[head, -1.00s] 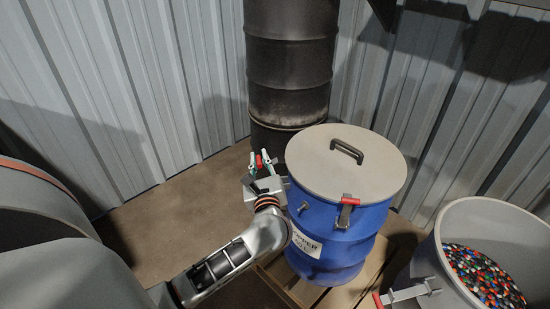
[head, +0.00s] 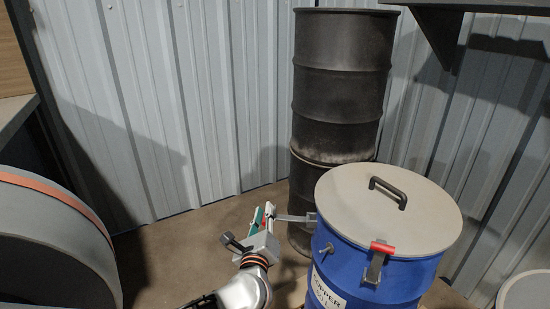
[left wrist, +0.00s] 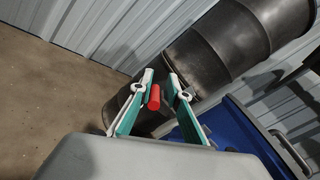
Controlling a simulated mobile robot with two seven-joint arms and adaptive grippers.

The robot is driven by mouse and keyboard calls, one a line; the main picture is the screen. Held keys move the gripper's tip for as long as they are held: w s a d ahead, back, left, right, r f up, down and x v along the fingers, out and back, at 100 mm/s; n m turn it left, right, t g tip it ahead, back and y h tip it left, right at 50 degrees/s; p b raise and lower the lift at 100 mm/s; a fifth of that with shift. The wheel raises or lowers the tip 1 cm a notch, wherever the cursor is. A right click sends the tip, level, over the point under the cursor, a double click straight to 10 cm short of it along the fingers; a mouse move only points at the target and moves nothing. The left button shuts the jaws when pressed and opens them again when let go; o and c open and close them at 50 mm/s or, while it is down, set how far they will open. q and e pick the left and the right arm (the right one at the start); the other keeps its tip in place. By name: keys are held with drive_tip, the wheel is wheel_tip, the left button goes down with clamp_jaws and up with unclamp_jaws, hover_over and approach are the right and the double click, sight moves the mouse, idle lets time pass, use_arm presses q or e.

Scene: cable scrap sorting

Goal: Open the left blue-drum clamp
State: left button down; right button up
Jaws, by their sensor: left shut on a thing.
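The blue drum (head: 372,282) stands at the lower right in the head view, with a flat grey lid (head: 390,212) and a black lid handle. Its left clamp (head: 296,218) shows as a metal lever sticking out leftward from the rim. My left gripper (head: 264,215) is at the outer end of this lever, left of the drum. It is shut on the clamp's red handle, which shows between the green-and-white fingers in the left wrist view (left wrist: 154,97). The front clamp (head: 377,262), also red-handled, lies upright against the drum's side. My right gripper is not in view.
Two dark stacked drums (head: 342,90) stand close behind the blue drum. A corrugated metal wall (head: 190,100) runs along the back. A grey bin's rim (head: 525,290) shows at the lower right. Bare floor (head: 180,255) lies left of my gripper.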

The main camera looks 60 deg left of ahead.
sight(264, 226)
use_arm(q)
drive_tip(key=c, duration=2.7)
unclamp_jaws()
drive_tip(key=shift+d+f, duration=0.15)
drive_tip(key=shift+f, duration=0.35)
drive_tip(key=shift+c, duration=0.2)
drive_tip(key=o, duration=0.6)
drive_tip(key=shift+w+r, duration=0.2)
drive_tip(key=shift+o, duration=0.3)
drive_tip(key=shift+r, duration=0.15)
drive_tip(key=shift+s, duration=0.15)
drive_tip(key=shift+s+d, duration=0.3)
drive_tip(key=shift+v, duration=3.95)
